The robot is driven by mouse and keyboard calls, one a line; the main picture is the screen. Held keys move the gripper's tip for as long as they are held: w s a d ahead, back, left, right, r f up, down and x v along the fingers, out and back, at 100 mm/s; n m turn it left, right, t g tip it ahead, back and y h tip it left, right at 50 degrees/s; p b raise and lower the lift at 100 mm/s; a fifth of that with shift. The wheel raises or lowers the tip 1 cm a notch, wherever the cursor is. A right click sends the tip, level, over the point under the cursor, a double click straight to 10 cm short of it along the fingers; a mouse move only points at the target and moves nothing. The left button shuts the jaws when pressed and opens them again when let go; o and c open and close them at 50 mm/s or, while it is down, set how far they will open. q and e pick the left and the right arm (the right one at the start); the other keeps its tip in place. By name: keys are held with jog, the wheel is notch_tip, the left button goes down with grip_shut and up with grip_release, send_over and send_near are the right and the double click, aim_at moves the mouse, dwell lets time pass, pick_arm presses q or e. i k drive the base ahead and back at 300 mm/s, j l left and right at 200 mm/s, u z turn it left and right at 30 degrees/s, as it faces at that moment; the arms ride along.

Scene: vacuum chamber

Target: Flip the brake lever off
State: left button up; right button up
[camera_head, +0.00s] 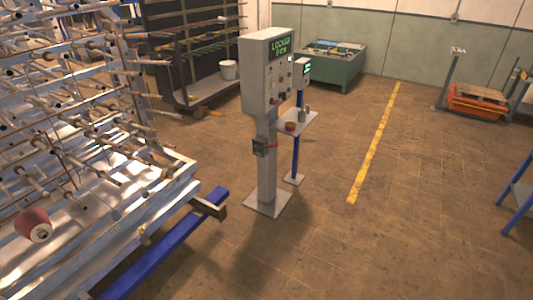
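A grey control post (267,180) stands on a square floor plate near the middle of the view. On top is a grey control box (258,78) with knobs and buttons. Its dark display (281,46) shows green text that reads "LOCKED" on the first line; the second line is too small to read surely. I take this for the brake lever. Neither of my grippers is in view.
A large metal rack (80,130) with many rods fills the left. A blue beam (160,250) lies low in front of it. A small shelf (298,124) with small items stands behind the post. Open floor lies right of the post, with a yellow line (375,140).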

aim_at(255, 148)
jog(key=i+j, duration=0.1)
jog(key=i, duration=0.8)
jog(key=i+l, duration=0.45)
jog(key=i+l+z, duration=0.15)
jog(key=i+l, duration=0.25)
jog(key=i, duration=0.2)
jog(key=i+l, duration=0.4)
jog(key=i, duration=0.2)
jog(key=i+l+z, duration=0.1)
jog(key=i+l, duration=0.25)
jog(key=i, duration=0.2)
